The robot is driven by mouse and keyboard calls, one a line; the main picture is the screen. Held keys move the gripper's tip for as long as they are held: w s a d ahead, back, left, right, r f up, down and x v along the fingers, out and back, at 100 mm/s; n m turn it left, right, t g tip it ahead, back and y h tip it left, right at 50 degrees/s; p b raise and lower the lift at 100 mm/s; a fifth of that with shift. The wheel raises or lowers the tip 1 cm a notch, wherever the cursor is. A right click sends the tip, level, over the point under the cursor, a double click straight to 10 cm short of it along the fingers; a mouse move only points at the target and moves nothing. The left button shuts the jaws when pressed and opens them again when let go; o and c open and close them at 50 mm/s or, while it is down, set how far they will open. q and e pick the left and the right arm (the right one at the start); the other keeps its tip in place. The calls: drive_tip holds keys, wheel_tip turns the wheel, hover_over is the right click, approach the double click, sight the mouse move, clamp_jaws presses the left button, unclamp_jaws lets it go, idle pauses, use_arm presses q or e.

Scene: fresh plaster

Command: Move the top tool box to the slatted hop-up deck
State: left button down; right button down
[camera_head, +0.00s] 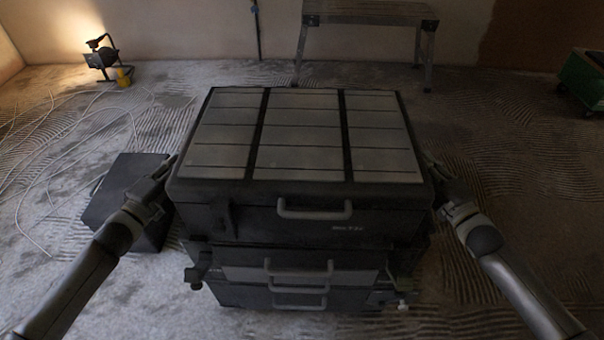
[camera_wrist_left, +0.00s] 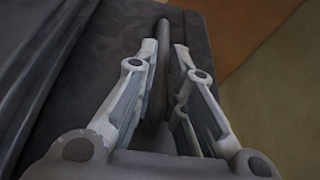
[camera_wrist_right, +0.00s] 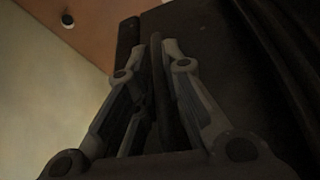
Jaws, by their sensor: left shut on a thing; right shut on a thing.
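The top tool box (camera_head: 300,208) is dark, with pale panels on its lid and a grey front handle. It is above more dark tool boxes (camera_head: 300,275); I cannot tell if it touches them. My left gripper (camera_head: 166,172) is shut on a dark bar handle (camera_wrist_left: 162,70) at the box's left side. My right gripper (camera_head: 436,172) is shut on the matching bar (camera_wrist_right: 157,75) at its right side. The slatted hop-up deck (camera_head: 370,14) stands on legs by the back wall, partly cut off by the top edge.
A dark case (camera_head: 122,190) lies on the floor left of the stack. A lit work lamp (camera_head: 100,55) and loose pale cable (camera_head: 85,145) are at the back left. A green item (camera_head: 585,78) stands at the far right. Floor right of the stack is clear.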

use_arm(q)
drive_tip(key=shift+w+r, duration=0.1)
drive_tip(key=shift+r, duration=0.15)
drive_tip(key=shift+r, duration=0.1)
drive_tip(key=shift+r+p, duration=0.15)
drive_tip(key=shift+p, duration=0.25)
drive_tip(key=shift+r+p, duration=2.15)
drive_tip(key=shift+r, duration=0.05)
drive_tip(key=shift+d, duration=0.1)
